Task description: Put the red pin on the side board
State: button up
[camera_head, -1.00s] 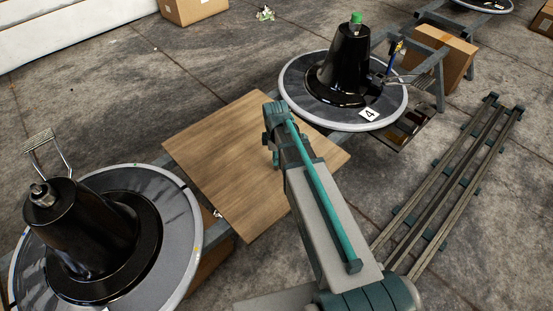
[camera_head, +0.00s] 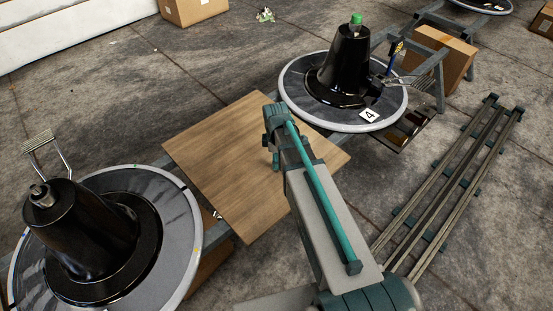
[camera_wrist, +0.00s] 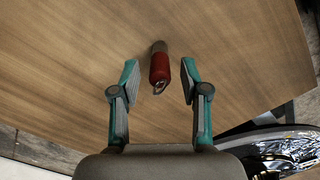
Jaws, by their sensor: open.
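The red pin (camera_wrist: 160,68) shows in the wrist view against the wooden side board (camera_wrist: 75,50). It has a brownish end at the top and a small ring at its lower end. My gripper (camera_wrist: 159,72) is open, with one finger on each side of the pin and a gap at both sides. I cannot tell whether the pin touches the board. The pin does not show in the head view.
A black cone on a round base with a number 4 tag (camera_head: 369,115) stands behind the board. Another black cone (camera_head: 75,240) on a round base stands at the left. Rails (camera_head: 455,185) run along the floor at the right. Much of the board's left part is bare.

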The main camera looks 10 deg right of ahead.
notch_tip(320, 180, up, 12)
jog(key=p, duration=0.2)
jog(key=shift+p, duration=0.35)
